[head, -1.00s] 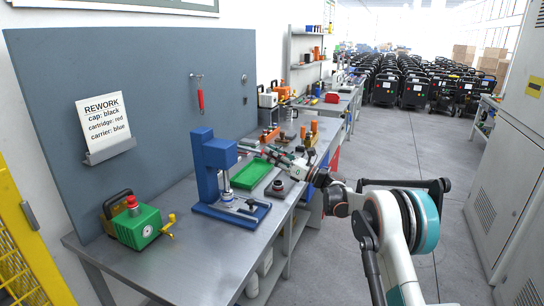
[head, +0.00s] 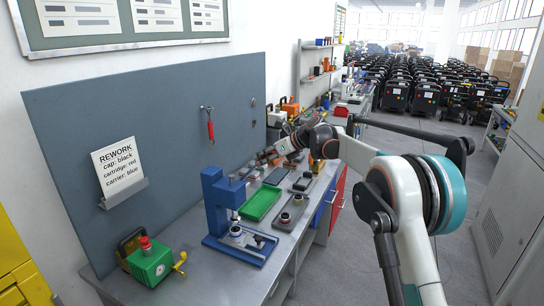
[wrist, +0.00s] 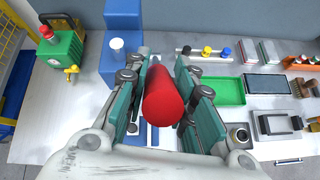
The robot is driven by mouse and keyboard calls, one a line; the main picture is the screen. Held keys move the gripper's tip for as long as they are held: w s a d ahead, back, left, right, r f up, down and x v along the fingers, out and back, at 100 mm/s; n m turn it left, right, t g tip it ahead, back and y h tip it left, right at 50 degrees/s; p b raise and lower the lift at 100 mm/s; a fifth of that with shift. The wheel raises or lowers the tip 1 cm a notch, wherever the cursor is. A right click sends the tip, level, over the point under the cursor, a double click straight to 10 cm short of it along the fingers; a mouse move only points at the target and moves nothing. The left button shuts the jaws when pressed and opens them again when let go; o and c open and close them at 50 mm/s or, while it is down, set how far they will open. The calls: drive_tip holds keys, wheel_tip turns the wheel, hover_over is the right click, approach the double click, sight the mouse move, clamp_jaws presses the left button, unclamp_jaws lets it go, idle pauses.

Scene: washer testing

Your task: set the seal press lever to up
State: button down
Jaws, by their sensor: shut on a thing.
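The blue seal press (head: 218,205) stands on the bench, its column upright on a blue base plate. My gripper (head: 250,170) is beside the press head, to its right and level with its top. In the wrist view my gripper (wrist: 167,78) is shut on a thick red cylinder, which looks like the grip of the press lever (wrist: 168,100). The grip points toward the wrist camera. The press's blue body (wrist: 122,40) shows behind the left finger. The lever's pivot and exact angle are hidden by my fingers.
A green device (head: 151,262) with a red knob sits left of the press. A green tray (head: 262,203) and a grey fixture (head: 292,212) lie to its right, with a dark tray (head: 276,176) behind. A grey-blue panel (head: 150,120) rises behind the bench.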

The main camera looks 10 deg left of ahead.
drive_tip(key=a+r+h+p, duration=0.1)
drive_tip(key=a+r+p, duration=0.1)
drive_tip(key=shift+w+a+r+h+p, duration=0.1)
drive_tip(key=shift+w+a+h+p, duration=0.05)
drive_tip(key=shift+w+h+p, duration=0.25)
drive_tip(key=shift+w+a+r+g+h+p, duration=0.25)
drive_tip(key=shift+a+g+h+p, duration=0.2)
drive_tip(key=shift+a+p, duration=0.35)
drive_tip(key=shift+d, duration=0.1)
drive_tip(key=c, duration=1.3)
unclamp_jaws()
drive_tip(key=shift+c, duration=0.2)
drive_tip(key=v, duration=1.1)
drive_tip(key=shift+s+d+r, duration=0.1)
drive_tip(key=shift+d+r, duration=0.1)
drive_tip(key=shift+r, duration=0.15)
